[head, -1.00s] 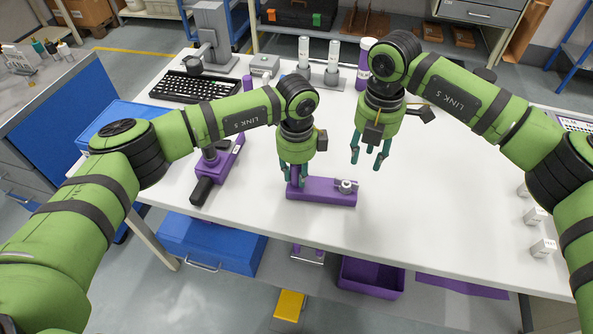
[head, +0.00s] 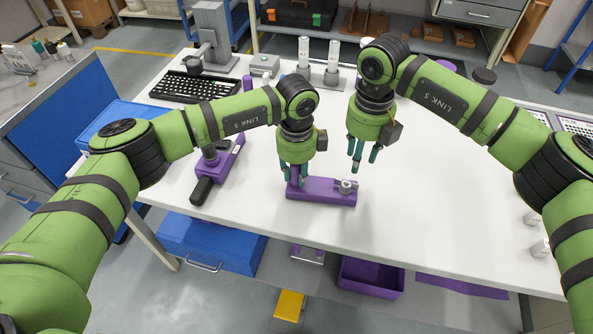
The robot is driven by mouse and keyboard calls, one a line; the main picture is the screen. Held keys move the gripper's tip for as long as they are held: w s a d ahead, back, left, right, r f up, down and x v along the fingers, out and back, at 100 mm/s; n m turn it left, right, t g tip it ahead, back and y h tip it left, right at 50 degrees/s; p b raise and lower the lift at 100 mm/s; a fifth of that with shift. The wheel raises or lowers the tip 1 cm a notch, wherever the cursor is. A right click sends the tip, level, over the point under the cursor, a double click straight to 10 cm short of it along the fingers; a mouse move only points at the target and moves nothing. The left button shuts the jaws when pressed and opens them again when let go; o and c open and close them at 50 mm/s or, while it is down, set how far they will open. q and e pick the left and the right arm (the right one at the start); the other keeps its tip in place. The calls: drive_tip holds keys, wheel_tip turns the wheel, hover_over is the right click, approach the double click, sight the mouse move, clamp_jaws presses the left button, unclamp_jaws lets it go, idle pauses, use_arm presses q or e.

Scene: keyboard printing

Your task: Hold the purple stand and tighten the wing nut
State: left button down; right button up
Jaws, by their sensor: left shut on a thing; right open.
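The purple stand (head: 320,192) lies flat on the white table near its front edge. The wing nut (head: 346,186), small and grey metal, sits on the right end of the stand. My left gripper (head: 295,184) points down and is shut on the left end of the stand; its fingers partly hide that end. My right gripper (head: 363,160) is open and empty, pointing down above the table, slightly behind and to the right of the wing nut, apart from it.
A black keyboard (head: 195,87) and a grey press-like device (head: 212,35) stand at the back left. Small white blocks (head: 541,248) are at the right edge. The table (head: 445,190) right of the stand is clear.

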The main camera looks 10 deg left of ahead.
sight(347, 182)
drive_tip(key=n, duration=0.3)
drive_tip(key=a+n, duration=0.1)
drive_tip(key=n, duration=0.7)
drive_tip(key=shift+a+f, duration=0.25)
drive_tip(key=shift+f, duration=0.15)
use_arm(q)
drive_tip(key=shift+s, duration=0.1)
use_arm(e)
drive_tip(key=shift+f, duration=4.5)
clamp_jaws()
